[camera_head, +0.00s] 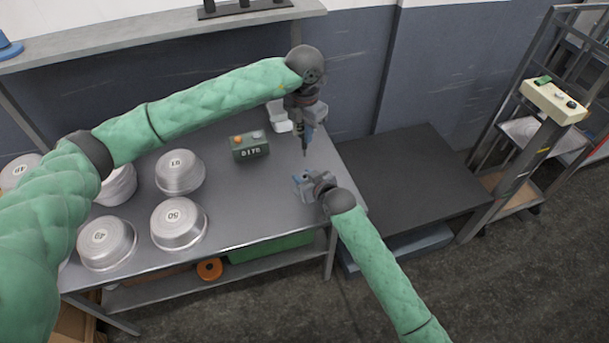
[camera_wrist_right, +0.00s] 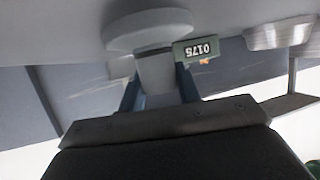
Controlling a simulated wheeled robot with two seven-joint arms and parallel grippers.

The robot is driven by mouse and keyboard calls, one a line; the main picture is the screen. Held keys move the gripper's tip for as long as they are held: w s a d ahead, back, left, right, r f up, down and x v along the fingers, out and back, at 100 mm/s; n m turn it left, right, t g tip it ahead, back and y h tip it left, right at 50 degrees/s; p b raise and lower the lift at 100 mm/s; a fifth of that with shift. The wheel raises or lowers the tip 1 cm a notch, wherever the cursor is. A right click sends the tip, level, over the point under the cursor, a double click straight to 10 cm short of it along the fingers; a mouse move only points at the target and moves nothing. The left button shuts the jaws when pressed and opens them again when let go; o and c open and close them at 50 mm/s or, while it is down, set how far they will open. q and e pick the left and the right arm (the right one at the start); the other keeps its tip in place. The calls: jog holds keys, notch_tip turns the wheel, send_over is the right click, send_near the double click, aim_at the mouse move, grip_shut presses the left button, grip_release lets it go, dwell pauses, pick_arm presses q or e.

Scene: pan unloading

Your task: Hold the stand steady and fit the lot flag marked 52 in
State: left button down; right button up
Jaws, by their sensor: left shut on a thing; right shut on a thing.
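The stand (camera_wrist_right: 157,72) shows in the right wrist view as a grey post on a wide round base, upside down in that picture. My right gripper (camera_head: 303,183) is shut on the post, with one blue finger on each side. In the head view the gripper covers most of the stand. My left gripper (camera_head: 304,150) points down just above and behind the right one. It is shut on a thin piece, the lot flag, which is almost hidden. I cannot read its number, nor tell whether it touches the stand.
A green box (camera_head: 249,146) with a digit display stands on the metal table (camera_head: 240,205). Several round numbered pans, including one marked 50 (camera_head: 179,224), stand at left. A white object (camera_head: 279,117) lies behind the left gripper. A dark low platform (camera_head: 408,180) is at right.

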aim_at(305, 146)
pick_arm(q)
jog(key=shift+f, duration=2.1)
jog(key=shift+f, duration=0.2)
jog(key=shift+f, duration=1.75)
jog(key=shift+f, duration=2.05)
jog(key=c, duration=1.3)
grip_release()
notch_tip(305, 146, up, 12)
pick_arm(e)
jog(key=o, duration=1.1)
